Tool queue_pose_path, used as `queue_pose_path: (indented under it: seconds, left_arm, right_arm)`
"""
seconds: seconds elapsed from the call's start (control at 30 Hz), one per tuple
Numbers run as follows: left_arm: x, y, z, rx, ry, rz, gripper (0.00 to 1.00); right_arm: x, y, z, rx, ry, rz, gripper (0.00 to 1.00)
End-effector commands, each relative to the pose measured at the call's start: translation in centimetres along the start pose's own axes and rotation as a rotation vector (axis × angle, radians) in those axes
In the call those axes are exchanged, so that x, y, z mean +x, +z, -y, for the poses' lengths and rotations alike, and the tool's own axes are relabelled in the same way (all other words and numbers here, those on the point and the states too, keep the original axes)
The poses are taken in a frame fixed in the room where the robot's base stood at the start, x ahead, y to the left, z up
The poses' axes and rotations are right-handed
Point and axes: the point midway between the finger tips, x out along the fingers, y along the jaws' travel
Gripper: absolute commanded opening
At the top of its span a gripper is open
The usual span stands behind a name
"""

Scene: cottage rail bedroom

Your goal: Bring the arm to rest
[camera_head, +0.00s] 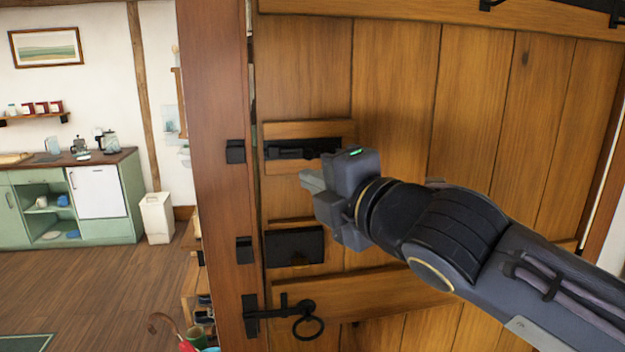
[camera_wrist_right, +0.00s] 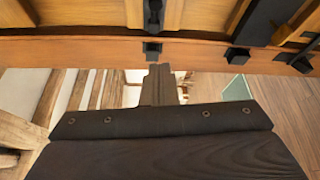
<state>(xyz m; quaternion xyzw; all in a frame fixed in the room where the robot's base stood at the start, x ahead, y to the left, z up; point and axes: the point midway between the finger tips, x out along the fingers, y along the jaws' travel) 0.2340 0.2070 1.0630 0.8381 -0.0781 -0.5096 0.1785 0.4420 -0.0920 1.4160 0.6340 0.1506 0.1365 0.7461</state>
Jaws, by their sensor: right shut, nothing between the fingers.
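My right gripper (camera_head: 312,182) is shut and empty. In the head view its arm comes in from the right, and the gripper is in front of the wooden door (camera_head: 395,90), pointing left toward the door post (camera_head: 215,120). It sits just below the black slide bolt (camera_head: 290,149) and above the black lock box (camera_head: 293,246). I cannot tell whether it touches the door. In the right wrist view the shut fingers (camera_wrist_right: 158,85) show dark, with the wooden post crossing beyond them. My left gripper is not in view.
A black ring latch (camera_head: 305,318) is low on the door. Left of the post is a room with a green cabinet (camera_head: 75,200), a white bin (camera_head: 157,217) and open wooden floor (camera_head: 80,285).

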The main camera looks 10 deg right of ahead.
Motion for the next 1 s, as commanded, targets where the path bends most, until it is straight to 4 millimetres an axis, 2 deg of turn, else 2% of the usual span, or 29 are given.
queue_pose_path:
  seconds: [0.17,0.27,0.37,0.43,0.53,0.6,0.7,0.8,0.9,1.0]
  left_arm:
    - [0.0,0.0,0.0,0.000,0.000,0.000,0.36]
    - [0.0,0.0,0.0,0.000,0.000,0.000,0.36]
    - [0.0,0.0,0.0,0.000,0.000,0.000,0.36]
    - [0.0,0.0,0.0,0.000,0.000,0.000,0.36]
    - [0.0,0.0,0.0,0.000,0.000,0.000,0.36]
    - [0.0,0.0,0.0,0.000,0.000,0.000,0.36]
    - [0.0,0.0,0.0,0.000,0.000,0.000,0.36]
    - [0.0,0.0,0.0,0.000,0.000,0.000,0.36]
    - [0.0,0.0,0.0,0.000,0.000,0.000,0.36]
    - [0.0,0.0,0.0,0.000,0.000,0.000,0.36]
  right_arm:
    - [-0.2,0.4,0.7,0.030,-0.017,0.010,0.00]
    - [-1.0,1.9,3.6,0.157,-0.087,0.047,0.00]
    - [-3.1,3.9,8.9,0.408,-0.210,0.127,0.00]
    - [-5.3,5.0,13.7,0.638,-0.310,0.209,0.00]
    - [-9.2,5.3,20.4,0.990,-0.441,0.352,0.00]
    - [-12.2,4.6,24.8,1.239,-0.521,0.463,0.00]
    - [-16.1,2.5,29.9,1.574,-0.609,0.623,0.00]
    - [-19.0,0.1,33.4,1.848,-0.670,0.763,0.00]
    - [-20.8,-2.0,35.3,2.035,-0.704,0.860,0.00]
    - [-21.6,-3.1,36.2,2.131,-0.722,0.910,0.00]
